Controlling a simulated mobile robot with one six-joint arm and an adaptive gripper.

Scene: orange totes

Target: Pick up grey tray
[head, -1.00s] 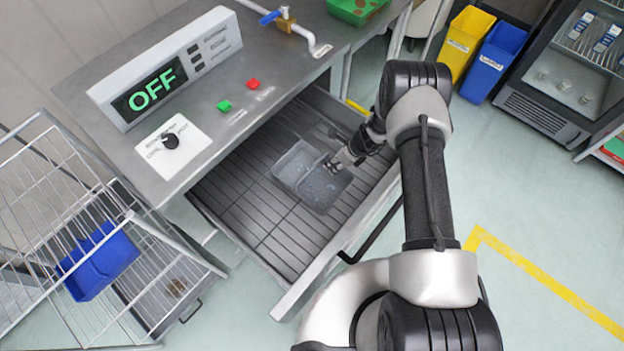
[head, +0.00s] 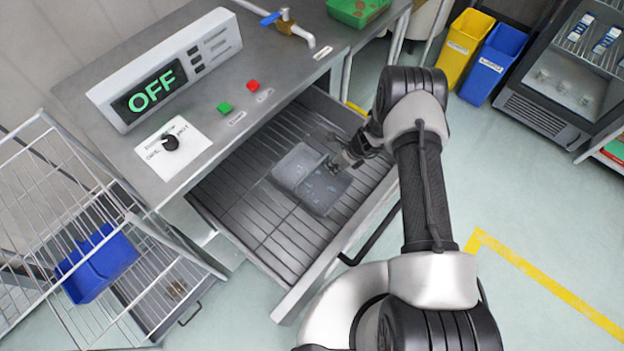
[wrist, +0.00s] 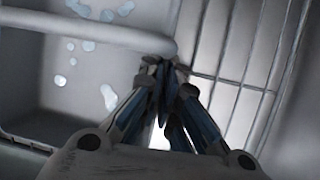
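The grey tray (head: 293,167) has two compartments and sits over the slatted floor of the open drawer. Whether it touches the slats cannot be told. Pale spots show on its floor. My gripper (head: 335,166) is at the tray's right side, near the divider between the compartments. In the wrist view the tray (wrist: 45,80) fills the left side, and the fingertips of my gripper (wrist: 168,66) come close together at the tray's wall, where the divider meets it. The fingers look shut on that wall, and they hide the exact contact.
The drawer (head: 250,226) is pulled out below a metal counter (head: 75,90) with a control panel reading OFF. A wire rack (head: 60,215) with a blue bin (head: 98,262) stands at left. Yellow (head: 463,45) and blue (head: 493,65) bins stand at back right. Floor at right is clear.

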